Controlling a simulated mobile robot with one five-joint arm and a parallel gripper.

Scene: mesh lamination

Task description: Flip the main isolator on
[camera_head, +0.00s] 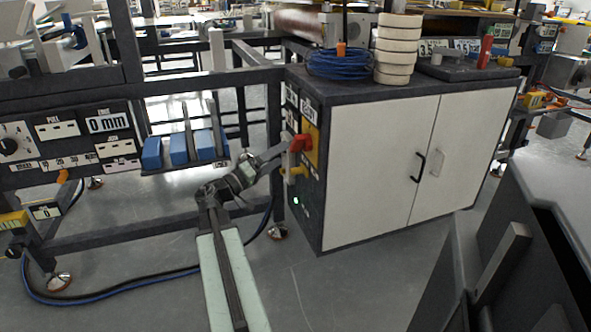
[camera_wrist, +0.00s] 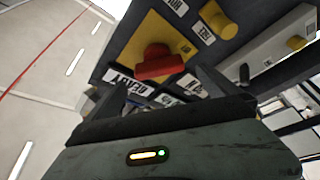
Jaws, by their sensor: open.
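The main isolator's red handle (camera_head: 300,143) sits on a yellow plate (camera_head: 312,150) on the dark end panel of the white-doored cabinet. In the wrist view, the red handle (camera_wrist: 158,65) lies on its yellow plate (camera_wrist: 150,38), just beyond my fingertips and roughly between them. My gripper (camera_head: 284,156) reaches to the panel from the left, close beside the handle. In the wrist view, my gripper (camera_wrist: 163,88) has its two dark fingers spread apart with nothing between them. Whether a finger touches the handle I cannot tell.
A yellow knob (camera_wrist: 218,18) sits near the isolator on the same panel. The white-doored cabinet (camera_head: 375,165) carries a blue cable coil (camera_head: 345,64) and stacked tape rolls (camera_head: 396,50). A dark machine frame (camera_head: 160,222) stands left.

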